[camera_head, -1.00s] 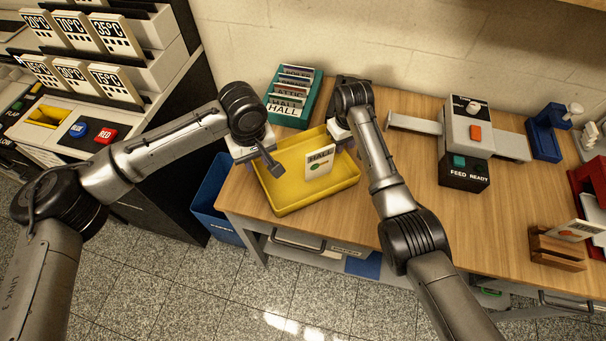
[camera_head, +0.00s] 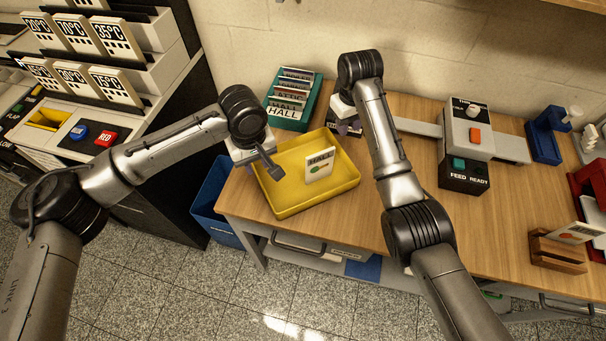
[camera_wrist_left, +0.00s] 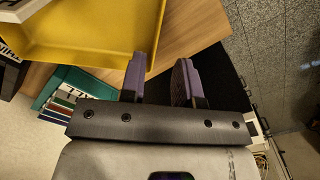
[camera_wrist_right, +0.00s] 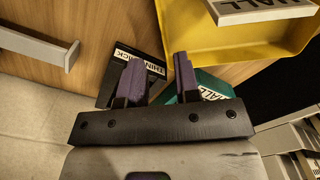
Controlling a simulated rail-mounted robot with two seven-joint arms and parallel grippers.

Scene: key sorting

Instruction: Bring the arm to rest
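My left gripper (camera_wrist_left: 162,78) is at the left side of the yellow tray, beside the table's left edge. Its two purple fingers stand apart with nothing between them in the left wrist view. My right gripper (camera_wrist_right: 155,78) is behind the tray's back right corner, above the table. Its purple fingers are apart and empty in the right wrist view. The yellow tray (camera_head: 318,199) holds a white HALL card (camera_head: 319,165) with a key on it. The card's edge also shows in the right wrist view (camera_wrist_right: 262,11).
A green rack (camera_head: 288,124) of labelled cards stands behind the tray. A grey feeder (camera_head: 467,148) with a rail is to the right, and a wooden card stand (camera_head: 557,254) is at the far right. A blue bin (camera_head: 213,207) stands left of the table. The table's middle is clear.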

